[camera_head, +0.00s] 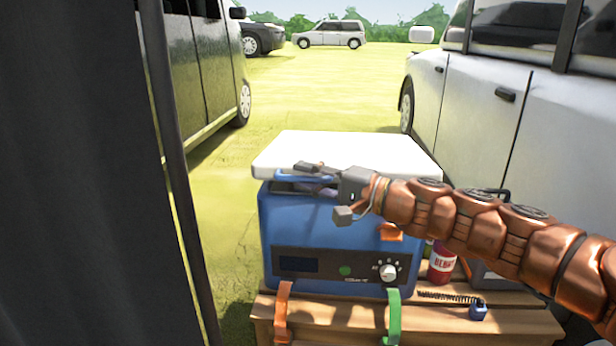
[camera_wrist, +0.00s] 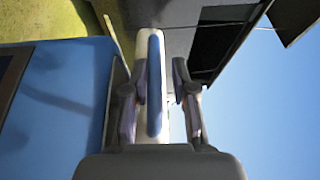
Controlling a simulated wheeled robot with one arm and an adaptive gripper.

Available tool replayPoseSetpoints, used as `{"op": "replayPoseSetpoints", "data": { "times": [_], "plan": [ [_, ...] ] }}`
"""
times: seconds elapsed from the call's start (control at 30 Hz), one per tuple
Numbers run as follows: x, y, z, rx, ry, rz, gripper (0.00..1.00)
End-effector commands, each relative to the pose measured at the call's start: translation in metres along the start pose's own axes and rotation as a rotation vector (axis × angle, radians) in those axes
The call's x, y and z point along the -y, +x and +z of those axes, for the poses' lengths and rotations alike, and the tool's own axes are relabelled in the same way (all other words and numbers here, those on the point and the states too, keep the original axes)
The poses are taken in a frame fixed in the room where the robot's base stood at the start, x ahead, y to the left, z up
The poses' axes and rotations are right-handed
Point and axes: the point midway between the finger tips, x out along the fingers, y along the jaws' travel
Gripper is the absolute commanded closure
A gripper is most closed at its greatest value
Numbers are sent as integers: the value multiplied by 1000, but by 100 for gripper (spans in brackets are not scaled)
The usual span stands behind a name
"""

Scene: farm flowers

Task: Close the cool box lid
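The cool box has a blue body (camera_head: 325,228) and a white lid (camera_head: 345,150); it stands on a wooden bench. The lid lies nearly flat over the body. A dark gap shows under its front edge, but the gripper and arm hide part of this seam. A blue handle (camera_head: 287,176) runs along the lid's front. My gripper (camera_head: 322,190) is at this front edge. In the wrist view, my gripper's fingers (camera_wrist: 160,100) are apart, with the blue handle (camera_wrist: 155,80) and white lid edge between them. A space shows beside the right finger; firm contact is not visible.
The wooden bench (camera_head: 335,325) also carries a red can (camera_head: 441,265) and a small blue padlock-like item (camera_head: 478,312) right of the box. A dark panel fills the left. A silver vehicle (camera_head: 520,120) stands close on the right. Grass lies open behind.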

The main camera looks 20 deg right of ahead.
Motion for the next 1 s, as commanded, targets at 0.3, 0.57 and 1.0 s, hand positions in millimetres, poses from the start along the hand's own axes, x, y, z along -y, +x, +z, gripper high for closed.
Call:
{"op": "replayPoseSetpoints", "data": {
  "times": [0.3,0.57,1.0],
  "plan": [
    [0,-26,-1,-6,0,0,75],
    [0,-52,-1,-5,0,0,75],
    [0,-74,1,-1,0,0,75]
  ]
}}
